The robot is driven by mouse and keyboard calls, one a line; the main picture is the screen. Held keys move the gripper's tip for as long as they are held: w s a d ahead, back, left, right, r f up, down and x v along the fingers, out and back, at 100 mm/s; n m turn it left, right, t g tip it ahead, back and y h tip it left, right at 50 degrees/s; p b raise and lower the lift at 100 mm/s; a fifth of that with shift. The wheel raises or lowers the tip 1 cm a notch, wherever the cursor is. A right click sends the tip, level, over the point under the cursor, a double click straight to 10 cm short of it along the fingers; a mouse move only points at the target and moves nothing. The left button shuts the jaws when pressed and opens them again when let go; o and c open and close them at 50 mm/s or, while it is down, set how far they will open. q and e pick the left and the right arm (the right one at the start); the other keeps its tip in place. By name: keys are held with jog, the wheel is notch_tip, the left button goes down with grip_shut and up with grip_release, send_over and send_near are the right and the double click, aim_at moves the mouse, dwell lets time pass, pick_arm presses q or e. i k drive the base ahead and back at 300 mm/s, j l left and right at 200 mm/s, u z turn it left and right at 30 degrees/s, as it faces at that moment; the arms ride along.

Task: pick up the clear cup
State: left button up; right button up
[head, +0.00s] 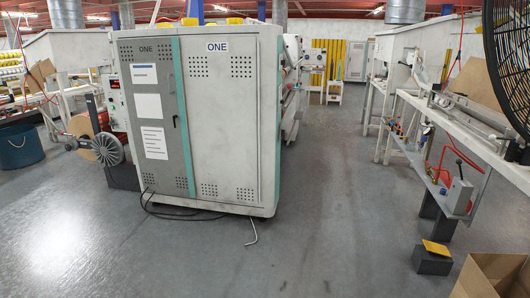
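I see no clear cup in the head view. Neither of my grippers shows in this view, so I cannot see whether they are open, shut or holding anything.
A large grey-white cabinet (232,120) marked ONE stands ahead, with a loose cable (180,212) at its base. A workbench (455,128) and black fan (508,60) are at right. A cardboard box (492,277) is at lower right, a blue bucket (20,147) at left. The aisle (335,190) is clear.

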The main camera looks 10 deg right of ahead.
aim_at(410, 146)
jog(key=i+z, duration=0.25)
jog(key=i, duration=0.4)
jog(key=i+j+z, duration=0.1)
jog(key=i+z, duration=0.2)
jog(key=i, duration=0.35)
jog(key=i+j+z, duration=0.1)
jog(key=i+z, duration=0.2)
jog(key=i, duration=1.05)
jog(key=i+z, duration=0.3)
jog(key=i, duration=0.35)
jog(key=i+j+z, duration=0.1)
jog(key=i+z, duration=0.15)
jog(key=i, duration=0.35)
jog(key=i+j+z, duration=0.1)
jog(key=i, duration=1.3)
jog(key=i+j+z, duration=1.15)
jog(key=j+z, duration=0.15)
jog(key=j, duration=0.2)
jog(key=j+z, duration=0.3)
jog(key=j, duration=1.15)
jog(key=i, duration=0.05)
